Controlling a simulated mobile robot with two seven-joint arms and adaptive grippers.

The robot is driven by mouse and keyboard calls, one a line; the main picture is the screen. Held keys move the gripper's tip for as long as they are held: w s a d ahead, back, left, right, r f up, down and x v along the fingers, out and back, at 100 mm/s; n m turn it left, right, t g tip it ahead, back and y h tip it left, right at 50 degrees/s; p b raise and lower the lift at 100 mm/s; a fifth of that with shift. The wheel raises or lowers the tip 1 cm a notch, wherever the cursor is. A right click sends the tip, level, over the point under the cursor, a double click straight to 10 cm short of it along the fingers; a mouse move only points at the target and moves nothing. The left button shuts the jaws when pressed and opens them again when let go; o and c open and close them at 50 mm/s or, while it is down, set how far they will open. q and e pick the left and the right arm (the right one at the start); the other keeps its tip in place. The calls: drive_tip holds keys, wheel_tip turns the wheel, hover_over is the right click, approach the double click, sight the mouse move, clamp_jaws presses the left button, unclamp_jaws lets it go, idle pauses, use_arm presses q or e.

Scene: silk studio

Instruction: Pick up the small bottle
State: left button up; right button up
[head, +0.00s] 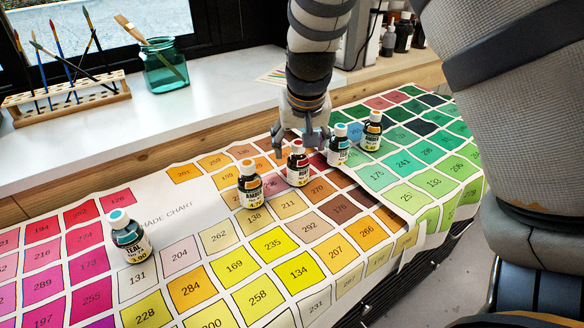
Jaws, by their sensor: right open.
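Several small dark glass bottles with printed labels stand upright on the colour chart cloth. A teal-labelled bottle (130,238) stands apart at the left. An amber-labelled bottle with an orange cap (250,187), a red-capped bottle (298,165), a blue-capped bottle (339,147) and another orange-capped bottle (372,131) form a row to the right. My right gripper (301,141) points down, open and empty, at the red-capped bottle's top. Its fingers show either side of the cap; whether they touch it I cannot tell. My left gripper is out of view.
The chart cloth (190,208) covers the table, with free room between the teal bottle and the row. Behind, a white sill (90,137) carries a brush rack (68,98) and a green glass jar (164,68). More dark bottles (403,34) stand at the back right.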

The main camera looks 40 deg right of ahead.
sight(297, 157)
drive_tip(key=b+x, duration=0.1)
drive_tip(key=x, duration=0.5)
drive_tip(key=shift+w+r, duration=0.15)
drive_tip(key=c, duration=1.3)
drive_tip(key=shift+c, duration=0.2)
